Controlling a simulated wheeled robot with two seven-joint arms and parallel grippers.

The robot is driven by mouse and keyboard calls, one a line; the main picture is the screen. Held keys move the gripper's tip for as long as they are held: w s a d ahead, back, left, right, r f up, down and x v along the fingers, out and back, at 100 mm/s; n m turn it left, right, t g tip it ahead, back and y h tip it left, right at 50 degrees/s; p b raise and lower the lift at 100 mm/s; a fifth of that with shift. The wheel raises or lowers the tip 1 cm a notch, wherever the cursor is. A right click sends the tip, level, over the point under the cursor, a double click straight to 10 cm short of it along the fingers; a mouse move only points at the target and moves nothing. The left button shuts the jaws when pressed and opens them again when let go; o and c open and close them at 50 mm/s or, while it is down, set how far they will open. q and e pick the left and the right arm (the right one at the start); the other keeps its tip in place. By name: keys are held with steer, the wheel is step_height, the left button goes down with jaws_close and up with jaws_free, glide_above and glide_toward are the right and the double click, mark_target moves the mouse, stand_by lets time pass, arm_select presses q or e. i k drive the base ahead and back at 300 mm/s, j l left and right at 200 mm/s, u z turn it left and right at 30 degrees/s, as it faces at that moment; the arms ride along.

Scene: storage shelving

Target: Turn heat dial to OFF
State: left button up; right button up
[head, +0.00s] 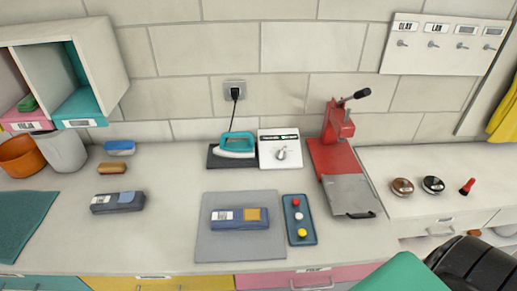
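The heat dial (281,154) is a light knob on the front of a white box (266,156). The box stands at the back of the counter, between the iron and the red press. A dark label strip with small text runs along the top of the box; I cannot read it or tell which setting the dial points to. A teal iron (237,143) rests on a dark pad (217,162) just left of the box. Neither of my grippers is in view.
A red press (338,130) with a grey plate stands close right of the box. A black plug (235,93) with a cord is in the wall outlet. In front lie a grey mat (212,246) with a blue case (240,218) and a blue tray (293,238) with coloured buttons.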

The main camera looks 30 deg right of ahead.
mark_target(280, 154)
steer(key=k+l+z, duration=0.1)
steer(key=l+z, duration=1.25)
steer(key=i+j, duration=0.05)
